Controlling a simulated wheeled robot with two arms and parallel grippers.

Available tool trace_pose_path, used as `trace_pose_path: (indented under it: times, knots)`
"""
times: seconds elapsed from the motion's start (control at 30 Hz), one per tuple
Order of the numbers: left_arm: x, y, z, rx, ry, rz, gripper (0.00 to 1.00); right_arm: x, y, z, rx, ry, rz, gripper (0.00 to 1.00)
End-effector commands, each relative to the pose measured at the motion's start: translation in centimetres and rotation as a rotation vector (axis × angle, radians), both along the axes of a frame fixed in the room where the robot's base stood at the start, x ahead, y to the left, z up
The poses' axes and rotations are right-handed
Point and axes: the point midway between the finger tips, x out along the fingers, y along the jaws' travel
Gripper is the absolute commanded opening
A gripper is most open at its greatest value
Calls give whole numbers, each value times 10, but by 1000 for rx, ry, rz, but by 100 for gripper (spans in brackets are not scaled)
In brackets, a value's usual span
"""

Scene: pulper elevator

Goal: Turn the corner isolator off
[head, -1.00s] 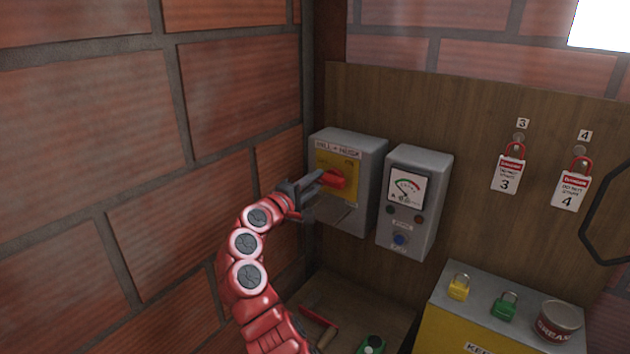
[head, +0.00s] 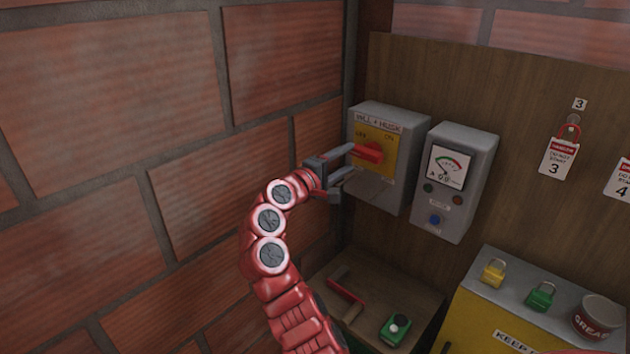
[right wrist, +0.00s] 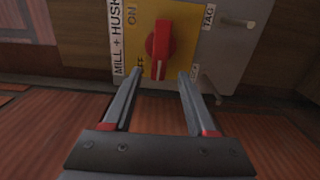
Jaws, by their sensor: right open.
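The corner isolator (head: 383,175) is a grey box with a yellow plate, labelled MILL + HUSK, on the wooden board by the brick corner. Its red handle (head: 369,153) lies level across the plate, one end toward the left, the OFF side. In the right wrist view the red handle (right wrist: 159,45) stands upright in the picture, beyond and between the fingertips. My right gripper (head: 350,162) is open, just left of the handle, with nothing between its fingers. In the right wrist view the gripper (right wrist: 160,73) shows both fingers apart. My left gripper is not in view.
A grey meter box (head: 455,185) with a dial is right of the isolator. Below, a yellow box (head: 480,325) bears two padlocks and a grease tin (head: 598,316). A brick wall (head: 120,180) is close on the left.

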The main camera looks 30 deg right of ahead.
Motion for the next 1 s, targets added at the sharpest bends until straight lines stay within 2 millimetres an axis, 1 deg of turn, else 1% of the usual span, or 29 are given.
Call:
trace_pose_path:
  times: [0.03, 0.3, 0.4, 0.5, 0.6, 0.7, 1.0]
  knots:
    - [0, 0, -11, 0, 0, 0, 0, -3, 14, -5, -2, -6, 7, 57]
    - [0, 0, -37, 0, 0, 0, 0, -32, 82, -5, 1, -4, 7, 57]
    - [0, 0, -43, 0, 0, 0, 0, -40, 103, -4, -1, -3, 8, 57]
    - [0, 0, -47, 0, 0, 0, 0, -47, 117, -3, 0, -2, 6, 57]
    - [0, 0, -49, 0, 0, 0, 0, -51, 127, -2, 0, -1, 3, 57]
    - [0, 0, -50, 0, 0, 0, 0, -54, 131, -1, 0, -1, 1, 57]
    - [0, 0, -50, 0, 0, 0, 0, -54, 132, 0, 0, -1, 1, 57]
